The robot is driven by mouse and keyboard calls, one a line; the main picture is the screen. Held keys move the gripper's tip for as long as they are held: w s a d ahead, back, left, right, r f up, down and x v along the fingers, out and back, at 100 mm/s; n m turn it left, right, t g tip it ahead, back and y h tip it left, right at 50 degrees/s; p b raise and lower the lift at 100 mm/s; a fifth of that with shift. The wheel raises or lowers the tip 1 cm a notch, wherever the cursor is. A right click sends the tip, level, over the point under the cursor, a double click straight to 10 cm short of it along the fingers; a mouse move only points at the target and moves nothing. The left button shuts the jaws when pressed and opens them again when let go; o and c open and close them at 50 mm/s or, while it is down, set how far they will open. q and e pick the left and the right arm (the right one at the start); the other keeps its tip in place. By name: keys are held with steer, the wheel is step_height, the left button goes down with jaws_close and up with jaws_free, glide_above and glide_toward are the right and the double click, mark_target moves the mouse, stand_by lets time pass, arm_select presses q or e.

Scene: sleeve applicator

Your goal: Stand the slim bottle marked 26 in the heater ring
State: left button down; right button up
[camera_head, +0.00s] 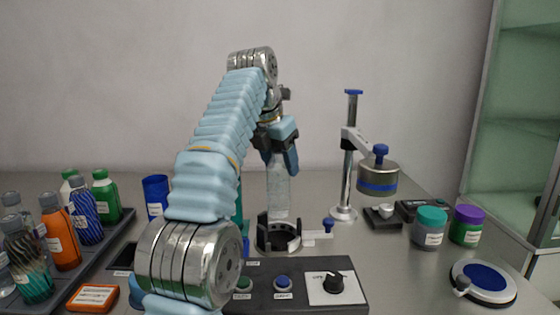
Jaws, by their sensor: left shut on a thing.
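My left gripper (279,148) is shut on a slim, clear bottle (278,195) and holds it upright. The bottle's lower end is at the black heater ring (265,240) on the apparatus; I cannot tell whether its base is inside the ring or just above or behind it. The gripper covers the bottle's top. No number 26 is readable on the bottle. The ring has an open gap at its front. My left arm hides part of the scene left of the ring. My right gripper is not in view.
A dark tray (95,268) with several coloured bottles stands at the left. A control panel (262,297) with knobs lies in front of the ring. A stand (349,170) with a metal cylinder (377,177) rises at the right. Two jars (430,229) and a round blue pad (487,277) are farther right.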

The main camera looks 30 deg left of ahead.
mark_target(280, 191)
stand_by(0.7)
arm_select(q)
steer(key=shift+f+b, duration=2.15)
steer(key=shift+f, duration=0.25)
steer(key=shift+f+b, duration=1)
steer(key=shift+f, duration=0.15)
jaws_free()
